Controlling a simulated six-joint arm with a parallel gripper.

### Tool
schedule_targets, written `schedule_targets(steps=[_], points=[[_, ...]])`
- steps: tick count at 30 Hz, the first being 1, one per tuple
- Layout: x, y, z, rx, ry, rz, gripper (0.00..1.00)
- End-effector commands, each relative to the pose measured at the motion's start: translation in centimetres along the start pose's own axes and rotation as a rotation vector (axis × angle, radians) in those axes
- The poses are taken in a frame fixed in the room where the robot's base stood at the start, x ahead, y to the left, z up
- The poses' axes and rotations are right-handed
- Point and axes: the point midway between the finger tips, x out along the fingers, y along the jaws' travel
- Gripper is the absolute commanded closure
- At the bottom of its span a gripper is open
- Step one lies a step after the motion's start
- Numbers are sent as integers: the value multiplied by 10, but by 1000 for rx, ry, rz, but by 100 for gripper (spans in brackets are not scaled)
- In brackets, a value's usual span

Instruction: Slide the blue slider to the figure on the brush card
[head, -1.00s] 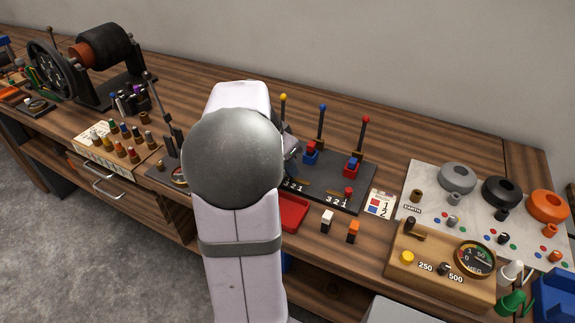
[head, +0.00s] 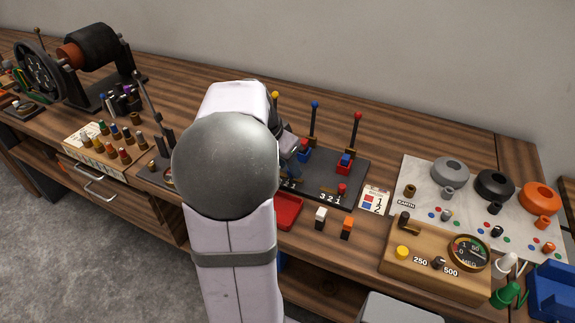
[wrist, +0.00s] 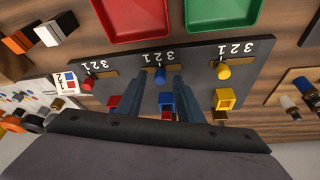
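The blue slider knob (wrist: 160,75) sits about the middle of its brass slot, by the 2 of its 3-2-1 scale. My open gripper (wrist: 159,80) has one finger on each side of the knob, with gaps visible. Contact cannot be made out. In the head view my arm hides this knob and my fingertips. The brush card (head: 375,199) lies right of the dark slider panel (head: 322,198). It shows red and blue squares and the figures 1 and 2. It also shows in the wrist view (wrist: 67,83).
The red knob (wrist: 87,84) and yellow knob (wrist: 223,72) sit at the 1 ends of their slots. Blue (wrist: 166,98) and yellow (wrist: 225,98) blocks stand nearby. Upright levers with coloured balls rise behind. Red (wrist: 133,20) and green (wrist: 222,14) trays lie beside the panel.

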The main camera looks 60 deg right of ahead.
Motion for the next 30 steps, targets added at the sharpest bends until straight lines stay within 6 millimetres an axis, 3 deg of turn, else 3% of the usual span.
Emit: schedule_targets(steps=[15, 30], points=[[-62, -1, 0, -1, 2, -3, 66], [-69, 0, 0, -1, 0, -1, 66]])
